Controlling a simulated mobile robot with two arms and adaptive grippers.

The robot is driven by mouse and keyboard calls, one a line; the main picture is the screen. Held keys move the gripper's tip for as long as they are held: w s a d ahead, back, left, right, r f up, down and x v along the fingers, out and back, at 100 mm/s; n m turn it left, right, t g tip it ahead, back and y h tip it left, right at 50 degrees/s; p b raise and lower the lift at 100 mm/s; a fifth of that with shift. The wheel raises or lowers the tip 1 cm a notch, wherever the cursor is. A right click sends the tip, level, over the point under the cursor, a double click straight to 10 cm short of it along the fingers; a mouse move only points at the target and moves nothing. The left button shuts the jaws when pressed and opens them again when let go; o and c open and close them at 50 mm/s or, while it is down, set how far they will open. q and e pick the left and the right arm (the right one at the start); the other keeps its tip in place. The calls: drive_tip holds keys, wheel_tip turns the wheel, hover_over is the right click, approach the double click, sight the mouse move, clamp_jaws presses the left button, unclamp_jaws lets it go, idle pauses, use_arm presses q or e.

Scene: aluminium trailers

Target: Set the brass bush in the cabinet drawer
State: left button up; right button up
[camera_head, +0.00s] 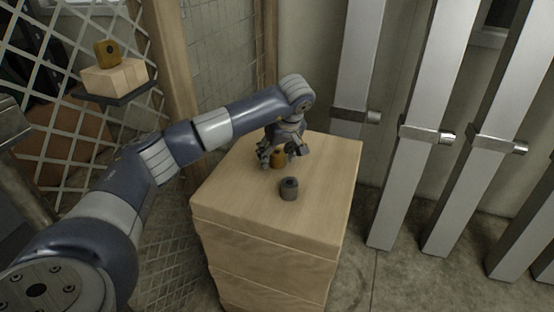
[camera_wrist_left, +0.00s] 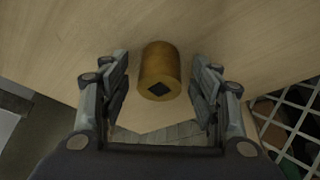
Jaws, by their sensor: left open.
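A brass bush (camera_head: 278,158) stands on top of the wooden cabinet (camera_head: 235,187), partly hidden by my left gripper in the head view. In the left wrist view the brass bush (camera_wrist_left: 160,72) lies between the open fingers, with a gap on both sides and a dark square hole in its end. My left gripper (camera_head: 280,160) is open, pointing down over the cabinet top around the bush. The cabinet's drawer fronts (camera_head: 265,258) face the front and look shut. My right gripper is not in view.
Another brass-coloured piece (camera_head: 108,53) sits on a wooden block (camera_head: 115,77) on a shelf by the lattice. Metal posts (camera_head: 405,130) lean against the wall at right.

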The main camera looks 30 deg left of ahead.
use_arm(q)
drive_tip(key=shift+r, duration=0.1)
clamp_jaws()
